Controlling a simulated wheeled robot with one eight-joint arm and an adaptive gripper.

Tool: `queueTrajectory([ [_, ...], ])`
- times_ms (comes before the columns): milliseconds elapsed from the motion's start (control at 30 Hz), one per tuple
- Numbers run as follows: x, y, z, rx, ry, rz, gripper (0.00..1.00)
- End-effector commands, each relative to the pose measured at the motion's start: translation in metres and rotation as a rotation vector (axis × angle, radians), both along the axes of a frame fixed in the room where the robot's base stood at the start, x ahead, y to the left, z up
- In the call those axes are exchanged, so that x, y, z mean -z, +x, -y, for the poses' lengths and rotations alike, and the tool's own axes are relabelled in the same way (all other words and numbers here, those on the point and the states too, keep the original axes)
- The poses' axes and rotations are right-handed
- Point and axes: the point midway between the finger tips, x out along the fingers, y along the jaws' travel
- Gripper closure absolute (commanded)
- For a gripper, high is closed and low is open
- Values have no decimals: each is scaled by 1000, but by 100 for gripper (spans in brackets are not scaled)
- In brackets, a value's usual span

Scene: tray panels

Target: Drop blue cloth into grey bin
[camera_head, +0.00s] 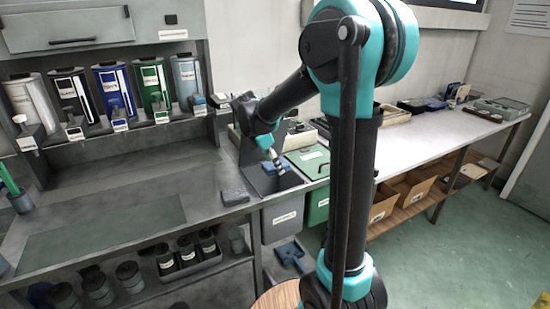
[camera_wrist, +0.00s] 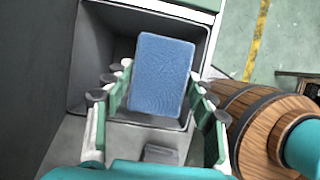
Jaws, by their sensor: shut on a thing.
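In the wrist view a blue cloth (camera_wrist: 163,72), a flat textured rectangle, is between the fingers of my gripper (camera_wrist: 157,90). The fingers are shut on its sides. The grey bin (camera_wrist: 90,60) is open-topped and lies below and behind the cloth in that view; the cloth covers part of its opening. In the head view my gripper (camera_head: 273,158) points down over the grey bin (camera_head: 284,220), which hangs at the bench's right end with a white label on its front.
A green bin (camera_head: 318,205) hangs right beside the grey one. A dark block (camera_head: 235,197) lies on the bench edge. Several labelled canisters (camera_head: 115,90) stand on the shelf at left. A round wooden thing (camera_wrist: 255,115) is at right in the wrist view.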

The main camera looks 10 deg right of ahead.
Motion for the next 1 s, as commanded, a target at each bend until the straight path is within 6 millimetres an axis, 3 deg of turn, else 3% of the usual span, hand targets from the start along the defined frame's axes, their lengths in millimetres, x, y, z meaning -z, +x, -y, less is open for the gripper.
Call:
queueTrajectory([
  [467,9,0,0,0,0,0,71],
  [500,9,0,0,0,0,0,43],
  [667,9,0,0,0,0,0,23],
  [1000,8,0,0,0,0,0,20],
])
